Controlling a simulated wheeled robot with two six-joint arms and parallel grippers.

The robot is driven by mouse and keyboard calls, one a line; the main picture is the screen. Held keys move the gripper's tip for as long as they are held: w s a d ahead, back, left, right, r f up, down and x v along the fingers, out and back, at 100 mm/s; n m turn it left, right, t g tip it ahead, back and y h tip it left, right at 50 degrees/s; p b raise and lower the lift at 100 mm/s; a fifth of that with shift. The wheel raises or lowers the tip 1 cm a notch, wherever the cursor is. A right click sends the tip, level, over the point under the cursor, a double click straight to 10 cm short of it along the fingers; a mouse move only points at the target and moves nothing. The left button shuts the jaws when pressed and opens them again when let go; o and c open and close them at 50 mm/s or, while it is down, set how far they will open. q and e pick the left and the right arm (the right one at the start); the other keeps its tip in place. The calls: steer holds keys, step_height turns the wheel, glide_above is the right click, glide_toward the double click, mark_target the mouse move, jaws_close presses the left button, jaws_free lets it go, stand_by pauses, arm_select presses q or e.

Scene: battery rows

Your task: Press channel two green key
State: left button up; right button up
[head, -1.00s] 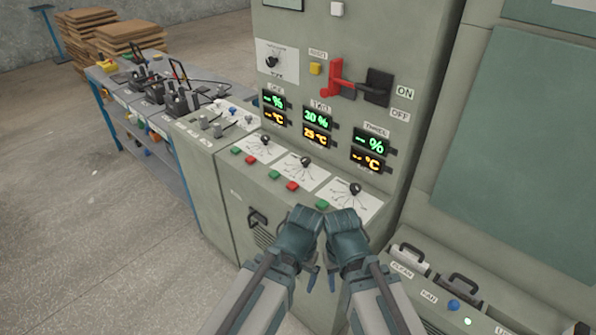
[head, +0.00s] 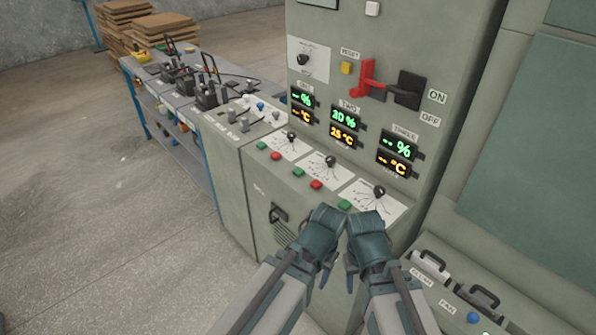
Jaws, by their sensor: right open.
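The display marked TWO (head: 344,122) is lit with green percent and amber °C figures. My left gripper (head: 322,222) is in front of the desk, below and right of the green key and apart from it; its jaws are not clear. My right gripper (head: 368,226) is open beside it, in front of the channel three keys.
The channel three green key (head: 344,204) is just above my grippers; its red key is not visible. Channel one's green key (head: 261,146) and red key (head: 276,156) are to the left. A red lever (head: 367,80) juts from the upright panel. A lower box (head: 452,290) stands at the right.

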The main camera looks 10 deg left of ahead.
arm_select(q)
jaws_close()
stand_by(0.6)
steer(key=shift+w, duration=0.1)
stand_by(0.6)
